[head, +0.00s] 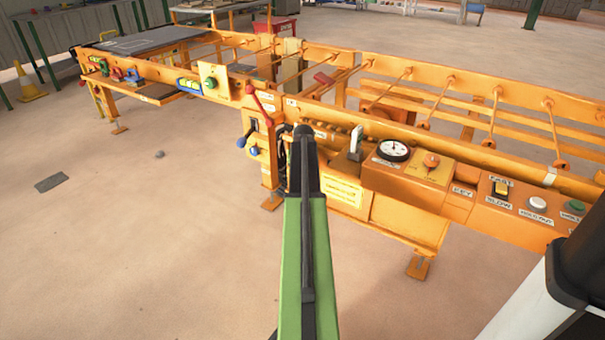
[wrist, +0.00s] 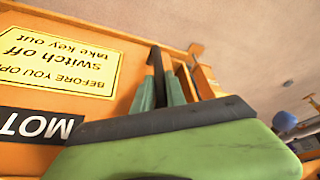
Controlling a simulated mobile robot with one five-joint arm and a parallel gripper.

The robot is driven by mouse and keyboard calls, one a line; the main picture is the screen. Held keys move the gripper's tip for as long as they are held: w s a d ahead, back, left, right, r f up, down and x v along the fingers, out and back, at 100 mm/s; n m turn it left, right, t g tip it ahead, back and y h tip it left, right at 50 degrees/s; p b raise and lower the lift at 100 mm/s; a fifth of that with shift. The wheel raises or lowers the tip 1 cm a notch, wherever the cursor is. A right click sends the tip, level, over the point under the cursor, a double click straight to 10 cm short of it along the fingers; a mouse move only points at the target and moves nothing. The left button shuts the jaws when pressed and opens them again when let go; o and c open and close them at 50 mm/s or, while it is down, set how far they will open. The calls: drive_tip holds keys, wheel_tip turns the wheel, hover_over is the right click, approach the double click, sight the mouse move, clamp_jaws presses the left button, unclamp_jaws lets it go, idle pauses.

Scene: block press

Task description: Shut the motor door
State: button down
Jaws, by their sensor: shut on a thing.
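The motor door (wrist: 120,108) is an orange panel in the wrist view. It bears a yellow sign (wrist: 55,60) telling to switch off and take the key out, and a black label (wrist: 35,127) of which "MOT" shows, both upside down. My gripper (wrist: 160,85) has its green fingers closed around a dark upright bar (wrist: 155,60) at the panel's edge, which looks like the door's handle. In the head view my arm hides the gripper and part of the door; a yellow sign (head: 342,190) shows just right of my arm. I cannot tell how far the door stands open.
The orange machine (head: 400,215) runs across the head view. A red lever (head: 260,105) and blue-knobbed levers (head: 247,138) are left of my arm.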

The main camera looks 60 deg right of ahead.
drive_tip(key=shift+a, duration=0.1)
drive_tip(key=w, duration=0.6)
drive_tip(key=c, duration=1.4)
unclamp_jaws()
drive_tip(key=shift+w, duration=0.2)
drive_tip(key=shift+s, duration=0.1)
drive_tip(key=shift+r, duration=0.1)
drive_tip(key=p+v, duration=1.6)
drive_tip(key=v, duration=0.1)
drive_tip(key=shift+s+a, duration=0.1)
drive_tip(key=shift+a, duration=0.05)
